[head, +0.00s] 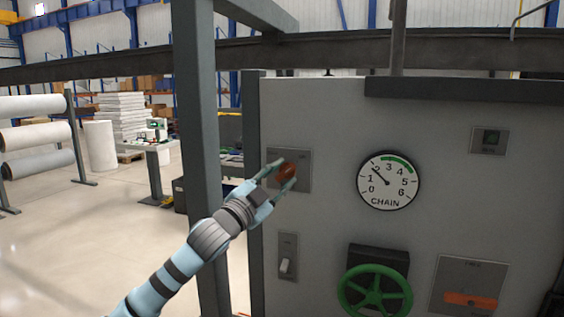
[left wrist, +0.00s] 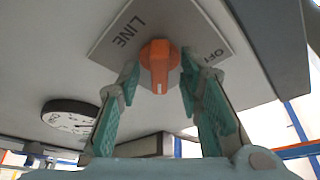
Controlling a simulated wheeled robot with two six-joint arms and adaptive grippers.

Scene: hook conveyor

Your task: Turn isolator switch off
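The isolator switch is an orange-red rotary knob (head: 287,171) on a grey plate (head: 303,184) at the left of the panel. In the left wrist view, the knob (left wrist: 158,66) sits on its plate (left wrist: 118,46), marked "LINE" on the left and "OFF" on the right. A white mark on the knob points down in that picture. My left gripper (head: 280,177) is at the knob. In the left wrist view its teal fingers (left wrist: 160,82) stand open on either side of the knob, with small gaps showing. My right gripper is not in view.
A chain dial (head: 388,180), a green handwheel (head: 375,292), a small white switch (head: 287,266) and an orange handle (head: 470,299) are on the same panel. A grey post (head: 197,110) stands close to my left arm. Open floor lies to the left.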

